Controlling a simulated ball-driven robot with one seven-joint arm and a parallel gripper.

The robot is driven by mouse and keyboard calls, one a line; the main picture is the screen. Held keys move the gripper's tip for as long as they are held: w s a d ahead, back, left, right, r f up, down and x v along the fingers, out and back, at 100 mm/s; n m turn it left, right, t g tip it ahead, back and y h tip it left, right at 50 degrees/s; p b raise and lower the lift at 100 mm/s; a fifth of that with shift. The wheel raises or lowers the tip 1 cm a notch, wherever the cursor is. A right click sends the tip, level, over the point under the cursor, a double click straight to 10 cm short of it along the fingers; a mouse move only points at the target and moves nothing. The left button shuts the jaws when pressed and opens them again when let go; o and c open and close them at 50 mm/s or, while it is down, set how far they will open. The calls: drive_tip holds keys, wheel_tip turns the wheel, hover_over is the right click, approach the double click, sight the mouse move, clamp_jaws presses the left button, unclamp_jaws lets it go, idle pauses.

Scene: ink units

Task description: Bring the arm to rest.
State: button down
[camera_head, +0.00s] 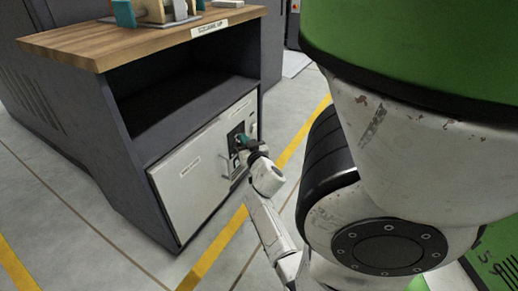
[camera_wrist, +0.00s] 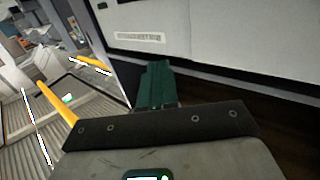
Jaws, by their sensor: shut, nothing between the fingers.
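My gripper (camera_head: 243,140) is at the end of my white arm, low in front of the cabinet's white front panel (camera_head: 190,177). The arm reaches out and down from my body.
Open grey floor (camera_head: 60,180) lies to the cabinet's left.

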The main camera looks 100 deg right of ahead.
drive_tip(key=s+a, duration=0.1)
drive_tip(key=s, duration=0.1)
drive_tip(key=s+a, duration=0.2)
drive_tip(key=shift+s+a, duration=0.25)
drive_tip(key=shift+s, duration=0.05)
